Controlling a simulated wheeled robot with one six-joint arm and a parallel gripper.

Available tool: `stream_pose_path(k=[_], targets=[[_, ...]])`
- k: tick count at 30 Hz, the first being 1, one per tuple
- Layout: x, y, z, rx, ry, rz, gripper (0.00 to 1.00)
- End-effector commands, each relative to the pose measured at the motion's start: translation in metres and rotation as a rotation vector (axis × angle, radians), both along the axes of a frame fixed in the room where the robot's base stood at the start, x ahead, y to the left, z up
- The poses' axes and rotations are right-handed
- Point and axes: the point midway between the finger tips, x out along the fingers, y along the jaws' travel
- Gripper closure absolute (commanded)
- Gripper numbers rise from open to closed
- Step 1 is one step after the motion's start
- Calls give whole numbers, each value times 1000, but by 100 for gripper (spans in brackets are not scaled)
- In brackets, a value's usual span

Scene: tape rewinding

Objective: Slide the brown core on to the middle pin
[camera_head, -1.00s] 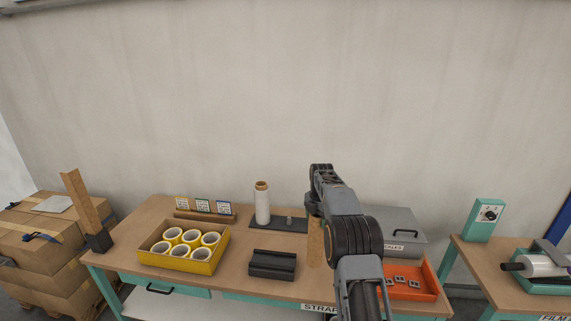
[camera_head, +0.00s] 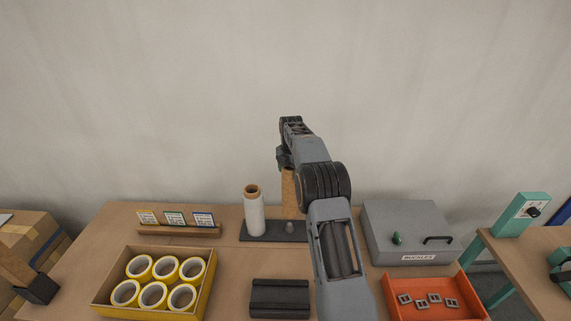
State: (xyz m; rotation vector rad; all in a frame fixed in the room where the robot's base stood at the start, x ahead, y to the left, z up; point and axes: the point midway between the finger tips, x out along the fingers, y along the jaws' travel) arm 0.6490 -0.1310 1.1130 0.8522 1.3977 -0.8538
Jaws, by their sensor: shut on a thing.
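The brown core (camera_head: 289,192) is an upright cardboard tube. My gripper (camera_head: 286,166) is shut on its upper part, and my arm hides part of the core's right side. The dark base plate (camera_head: 263,238) carries a white wrapped roll (camera_head: 254,215) with a brown core top at its left. A short grey pin (camera_head: 289,229) stands to the roll's right. The core's lower end shows just above this pin in the picture; I cannot tell whether it is above or behind it. Any pin further right is hidden by my arm.
A yellow box (camera_head: 207,290) of tape rolls stands front left, with a card holder (camera_head: 180,231) behind it. A black block (camera_head: 279,299) lies in front of the plate. A grey case (camera_head: 408,225) and an orange tray (camera_head: 455,312) with buckles stand right.

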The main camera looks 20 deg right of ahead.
Motion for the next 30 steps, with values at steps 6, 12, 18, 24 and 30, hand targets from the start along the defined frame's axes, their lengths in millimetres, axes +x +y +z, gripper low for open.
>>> stream_pose_path(k=[6, 12, 18, 24, 30], targets=[[0, -2, -8, 0, 0, -3, 72], [-1, -2, -23, 0, 1, -3, 72], [-1, -1, -46, 0, 0, -1, 72], [0, 0, -60, 0, 0, 0, 72], [0, 0, -62, 0, 0, 0, 72]])
